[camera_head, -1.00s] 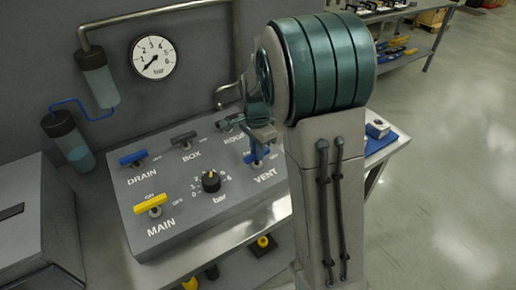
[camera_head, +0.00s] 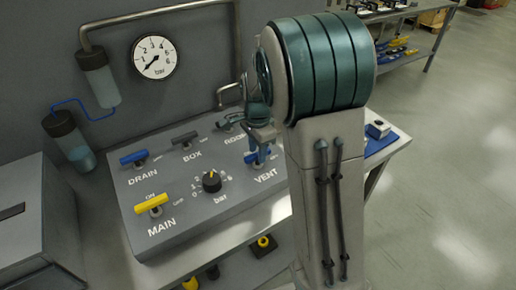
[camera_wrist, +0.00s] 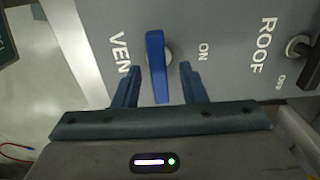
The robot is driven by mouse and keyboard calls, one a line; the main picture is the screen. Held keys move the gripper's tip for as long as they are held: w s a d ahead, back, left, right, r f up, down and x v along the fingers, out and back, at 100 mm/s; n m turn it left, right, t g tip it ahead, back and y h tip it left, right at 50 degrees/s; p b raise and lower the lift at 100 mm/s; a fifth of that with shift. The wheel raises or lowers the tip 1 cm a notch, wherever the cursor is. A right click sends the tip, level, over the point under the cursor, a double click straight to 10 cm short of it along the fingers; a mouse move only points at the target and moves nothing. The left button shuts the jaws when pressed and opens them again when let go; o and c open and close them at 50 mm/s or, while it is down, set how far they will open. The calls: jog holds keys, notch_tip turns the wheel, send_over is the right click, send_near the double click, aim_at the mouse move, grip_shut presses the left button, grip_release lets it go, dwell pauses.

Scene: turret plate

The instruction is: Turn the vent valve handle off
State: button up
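The blue vent valve handle (camera_wrist: 156,66) shows in the wrist view between the VENT and ON labels, on a round metal pivot. It also shows in the head view (camera_head: 253,158) at the panel's right side, partly covered by my gripper. My gripper (camera_wrist: 160,68) is open, with one finger on each side of the handle. Gaps show between the fingers and the handle, so I see no grip. In the head view my gripper (camera_head: 263,137) points down at the handle. The vent's OFF label is not readable.
The grey panel (camera_head: 200,225) also carries the blue drain handle (camera_head: 133,158), the dark box handle (camera_head: 184,138), the yellow main handle (camera_head: 148,203) and a black bar knob (camera_head: 211,181). The roof valve (camera_wrist: 299,46) is close to the right. A pressure gauge (camera_head: 154,57) is on the wall.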

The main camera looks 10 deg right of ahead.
aim_at(257, 154)
jog(key=shift+r, duration=0.1)
notch_tip(257, 154, up, 14)
jog(key=b, duration=0.1)
dwell(0.5)
jog(key=s+f+n+t, duration=0.1)
jog(key=s+f+n, duration=0.1)
jog(key=s+n, duration=0.5)
jog(key=s+f+n+t, duration=0.2)
jog(key=s+n, duration=0.5)
jog(key=s, duration=0.7)
jog(key=shift+s+d+f+n, duration=0.2)
jog(key=shift+s+f+n, duration=0.2)
jog(key=shift+f, duration=0.4)
